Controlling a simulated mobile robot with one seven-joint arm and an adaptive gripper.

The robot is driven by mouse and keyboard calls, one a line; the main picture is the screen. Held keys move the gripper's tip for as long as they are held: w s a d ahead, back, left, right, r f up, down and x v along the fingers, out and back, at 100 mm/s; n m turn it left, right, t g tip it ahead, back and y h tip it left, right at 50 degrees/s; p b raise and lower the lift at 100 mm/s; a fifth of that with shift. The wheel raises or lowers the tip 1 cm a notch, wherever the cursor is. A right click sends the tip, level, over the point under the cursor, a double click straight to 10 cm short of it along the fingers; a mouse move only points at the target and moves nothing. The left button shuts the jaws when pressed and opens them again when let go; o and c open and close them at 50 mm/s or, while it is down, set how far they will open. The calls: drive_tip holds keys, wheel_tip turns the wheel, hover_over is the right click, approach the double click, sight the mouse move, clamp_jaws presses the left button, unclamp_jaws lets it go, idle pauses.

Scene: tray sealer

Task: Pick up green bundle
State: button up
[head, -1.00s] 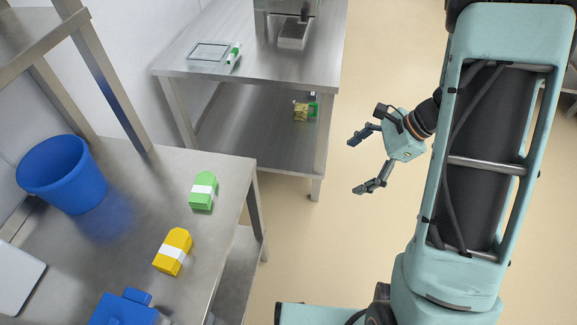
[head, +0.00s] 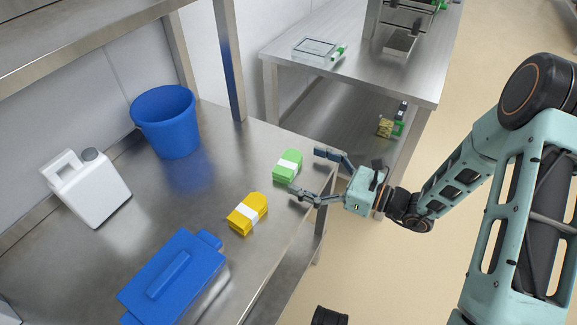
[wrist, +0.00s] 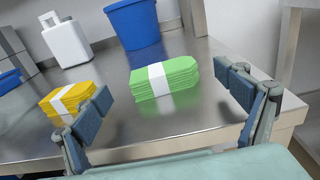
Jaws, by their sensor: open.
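The green bundle (head: 288,166), a stack with a white band around it, lies on the steel table near its right edge. It also shows in the wrist view (wrist: 180,76), ahead of and between the two fingers. My gripper (head: 306,174) is open and empty at the table's right edge. Its fingers point toward the green bundle, with the fingertips close to it. In the wrist view my gripper (wrist: 165,105) has its fingers spread wide, one on each side. I cannot tell from the head view whether a fingertip touches the bundle.
A yellow bundle (head: 248,213) with a white band lies near the green one, by the left finger in the wrist view. A blue bucket (head: 166,122), a white jug (head: 88,188) and a blue-lidded container (head: 175,278) stand on the table. A second steel table (head: 425,75) stands behind.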

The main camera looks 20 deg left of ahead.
sight(296, 164)
drive_tip(key=a, duration=0.3)
drive_tip(key=a+b, duration=0.1)
drive_tip(key=a, duration=0.1)
drive_tip(key=shift+w+a+f, duration=0.1)
drive_tip(key=shift+w+a, duration=0.05)
drive_tip(key=shift+w, duration=0.2)
drive_tip(key=c, duration=1.3)
